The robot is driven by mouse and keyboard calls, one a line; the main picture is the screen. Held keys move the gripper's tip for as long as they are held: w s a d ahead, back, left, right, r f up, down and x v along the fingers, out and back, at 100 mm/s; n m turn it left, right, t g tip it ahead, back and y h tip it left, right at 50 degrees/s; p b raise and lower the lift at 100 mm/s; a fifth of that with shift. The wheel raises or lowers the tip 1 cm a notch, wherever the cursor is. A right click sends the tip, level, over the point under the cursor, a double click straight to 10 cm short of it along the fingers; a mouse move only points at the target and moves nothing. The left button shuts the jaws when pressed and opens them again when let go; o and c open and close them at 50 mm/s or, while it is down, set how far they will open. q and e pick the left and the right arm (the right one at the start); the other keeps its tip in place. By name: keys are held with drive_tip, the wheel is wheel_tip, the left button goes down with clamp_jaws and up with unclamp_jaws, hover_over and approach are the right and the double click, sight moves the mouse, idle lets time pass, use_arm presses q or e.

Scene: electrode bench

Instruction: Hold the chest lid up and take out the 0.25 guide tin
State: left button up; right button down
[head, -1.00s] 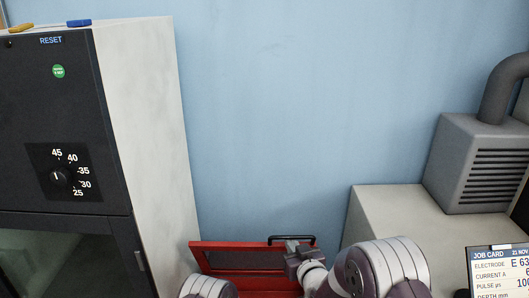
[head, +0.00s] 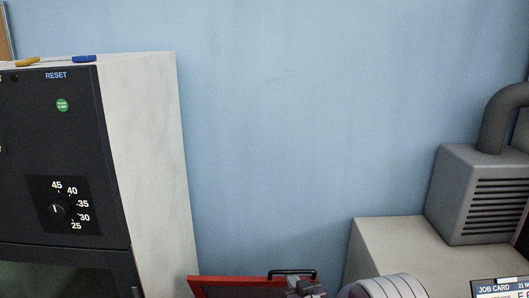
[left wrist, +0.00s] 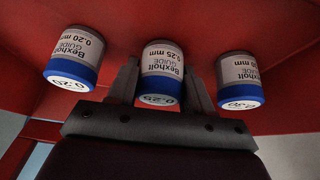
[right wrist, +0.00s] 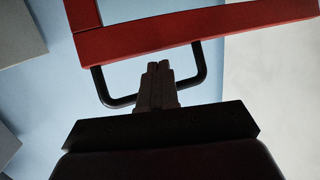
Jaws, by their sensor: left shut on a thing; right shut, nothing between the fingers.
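The red chest's raised lid (head: 235,281) shows at the bottom of the head view, with its black handle (head: 292,272). My right gripper (head: 305,290) is at the lid's edge. In the right wrist view its fingers (right wrist: 158,75) are closed together beside the black handle (right wrist: 198,85), below the red lid edge (right wrist: 190,35). In the left wrist view the 0.25 guide tin (left wrist: 161,70), silver with a blue cap, is between the fingers of my left gripper (left wrist: 160,85), which are shut on it. The left gripper is out of the head view.
The 0.20 tin (left wrist: 75,58) and another tin (left wrist: 238,80) stand on either side of the held tin, inside the red chest (left wrist: 200,20). A tall dark cabinet (head: 50,150) is on the left. A grey vented unit (head: 475,190) stands at right.

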use_arm(q)
drive_tip(key=shift+r, duration=4.6)
drive_tip(key=s+r, duration=0.1)
drive_tip(key=s, duration=1.2)
drive_tip(key=s+r, duration=0.2)
drive_tip(key=s, duration=1.2)
drive_tip(key=shift+r, duration=0.25)
